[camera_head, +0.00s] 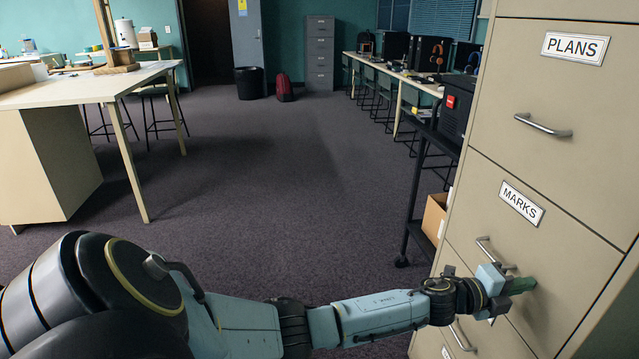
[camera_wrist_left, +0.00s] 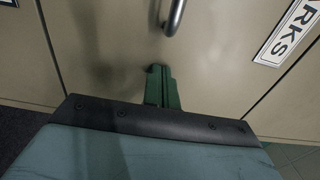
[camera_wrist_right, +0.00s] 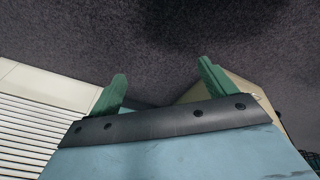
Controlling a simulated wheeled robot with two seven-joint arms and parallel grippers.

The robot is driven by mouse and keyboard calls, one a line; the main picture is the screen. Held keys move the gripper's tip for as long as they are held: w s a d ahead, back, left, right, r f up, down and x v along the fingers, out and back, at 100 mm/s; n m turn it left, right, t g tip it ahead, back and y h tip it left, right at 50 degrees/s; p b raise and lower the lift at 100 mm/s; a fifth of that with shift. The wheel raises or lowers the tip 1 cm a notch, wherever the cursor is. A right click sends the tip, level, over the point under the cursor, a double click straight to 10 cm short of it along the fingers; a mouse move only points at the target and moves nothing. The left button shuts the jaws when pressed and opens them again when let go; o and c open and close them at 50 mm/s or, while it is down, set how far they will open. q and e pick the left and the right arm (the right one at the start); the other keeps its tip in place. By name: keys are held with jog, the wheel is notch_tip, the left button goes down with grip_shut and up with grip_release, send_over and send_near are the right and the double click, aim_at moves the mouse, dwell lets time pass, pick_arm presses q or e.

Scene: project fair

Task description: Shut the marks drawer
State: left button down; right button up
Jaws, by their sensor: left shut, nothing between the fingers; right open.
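The marks drawer (camera_head: 560,240) is a beige front in the tall filing cabinet at the right, with a MARKS label and a metal handle (camera_head: 495,253). Its front looks level with the PLANS drawer (camera_head: 540,85) above it, with only a thin seam between. My left gripper (camera_head: 522,286) is shut and empty, its green fingertips at the drawer front just below the handle, touching or very nearly so. The left wrist view shows the fingers together (camera_wrist_left: 158,75) against the front, beneath the handle. My right gripper (camera_wrist_right: 163,85) is open and empty above carpet, outside the head view.
A black wheeled cart (camera_head: 416,190) with a cardboard box (camera_head: 434,217) stands just beyond the cabinet. A worktable (camera_head: 75,90) stands at the left. Carpet in the middle is clear. The right wrist view shows a white slatted object (camera_wrist_right: 30,125) at the left.

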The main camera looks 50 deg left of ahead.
pick_arm(q)
jog(key=shift+w+d+r, duration=0.1)
jog(key=shift+d+r, duration=0.1)
jog(key=shift+r, duration=0.15)
jog(key=p+v, duration=0.3)
jog(key=v, duration=1.1)
jog(key=shift+a+f, duration=0.2)
jog(key=shift+f, duration=0.15)
pick_arm(e)
jog(key=s+d+f, duration=0.2)
jog(key=s+f, duration=0.3)
jog(key=f, duration=0.2)
jog(key=shift+s+d+f+g, duration=0.25)
jog(key=shift+s+f+g, duration=0.05)
jog(key=shift+s, duration=0.05)
